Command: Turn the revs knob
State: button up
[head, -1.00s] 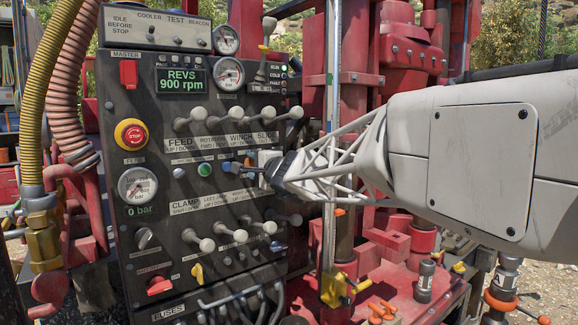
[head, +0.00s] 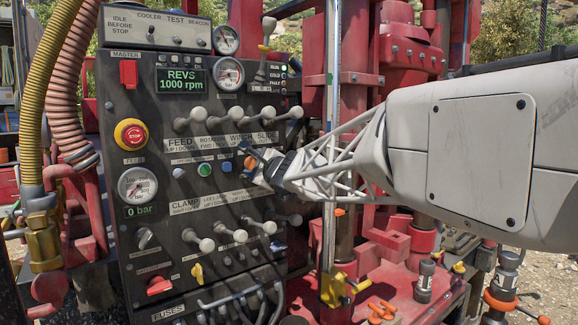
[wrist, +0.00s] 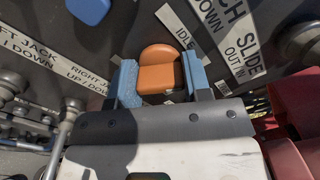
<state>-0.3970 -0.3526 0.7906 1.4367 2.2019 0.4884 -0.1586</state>
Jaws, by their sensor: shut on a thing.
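The revs display (head: 182,80) on the dark control panel reads 1000 rpm in green. An orange knob, which I take to be the revs knob (head: 250,162), sits at the right of the panel's middle row. It shows large in the wrist view (wrist: 162,72), beside a white label reading IDLE. My gripper (head: 252,165) is at the panel with its blue fingers on either side of the knob. In the wrist view my gripper (wrist: 161,80) is shut on the knob, which shows between the pads. The knob's lower part is hidden by the gripper.
Rows of levers with pale round ends (head: 240,114) stick out above and below the gripper. A red stop button (head: 131,134) and a pressure gauge (head: 137,185) are at the panel's left. A red mast (head: 350,90) stands close on the right, behind my arm.

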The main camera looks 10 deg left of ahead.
jog(key=shift+m, duration=1.2)
jog(key=o, duration=0.9)
jog(key=shift+s+d, duration=0.1)
jog(key=shift+d, duration=0.05)
jog(key=shift+v, duration=3.75)
